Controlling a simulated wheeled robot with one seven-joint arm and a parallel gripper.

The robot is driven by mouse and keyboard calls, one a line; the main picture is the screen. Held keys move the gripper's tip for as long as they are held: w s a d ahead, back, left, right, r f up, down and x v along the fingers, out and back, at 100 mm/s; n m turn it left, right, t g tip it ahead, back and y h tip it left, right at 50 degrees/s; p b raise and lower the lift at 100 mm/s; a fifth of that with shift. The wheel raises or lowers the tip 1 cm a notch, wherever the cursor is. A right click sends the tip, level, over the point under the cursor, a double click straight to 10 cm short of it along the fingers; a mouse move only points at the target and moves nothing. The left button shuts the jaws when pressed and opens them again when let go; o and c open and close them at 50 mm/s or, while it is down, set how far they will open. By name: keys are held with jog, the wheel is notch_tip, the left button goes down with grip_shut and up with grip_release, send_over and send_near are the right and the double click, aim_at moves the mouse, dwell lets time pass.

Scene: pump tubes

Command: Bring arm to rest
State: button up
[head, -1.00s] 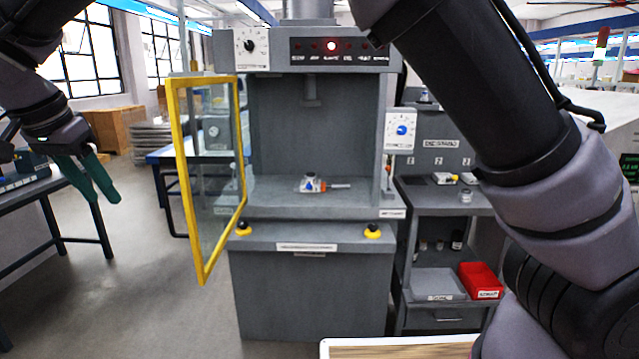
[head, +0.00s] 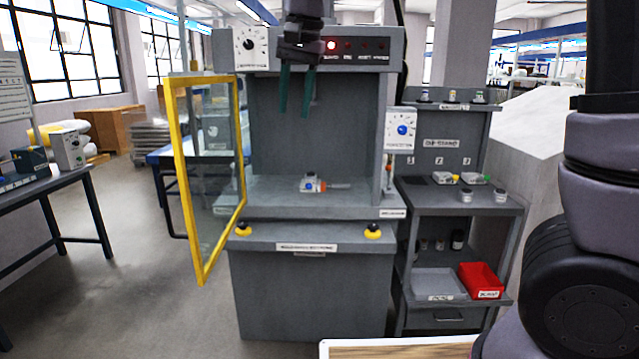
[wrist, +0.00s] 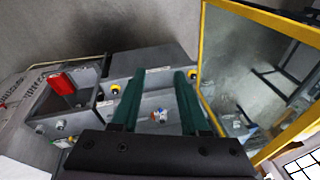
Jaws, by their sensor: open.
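My gripper (head: 296,92) hangs in the upper middle of the head view with its two green fingers pointing down. It shows in front of the upper part of the grey press cabinet (head: 310,300). The fingers are apart with nothing between them. In the wrist view the gripper (wrist: 154,76) is also open and empty. A small white part with a blue and orange detail (head: 312,183) lies on the press bed, below the fingertips and apart from them. The same part shows in the wrist view (wrist: 160,115) between the fingers, farther off.
A yellow-framed door (head: 176,180) stands open at the press's left. A grey stand (head: 460,200) at the right holds small parts, a grey tray (head: 437,283) and a red bin (head: 481,280). The floor between is clear.

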jog(key=s+d+r+t+y, duration=0.1)
jog(key=s+d, duration=0.1)
jog(key=d, duration=0.8)
jog(key=s+d+r+t, duration=0.1)
jog(key=s+d, duration=0.1)
jog(key=d, duration=0.8)
jog(key=s+d+f+m+t, duration=0.1)
jog(key=s+d+f+t, duration=0.1)
jog(key=s+d, duration=0.6)
jog(key=shift+d+f+t+h, duration=0.4)
jog(key=shift+d+f, duration=0.25)
jog(key=shift+d, duration=0.1)
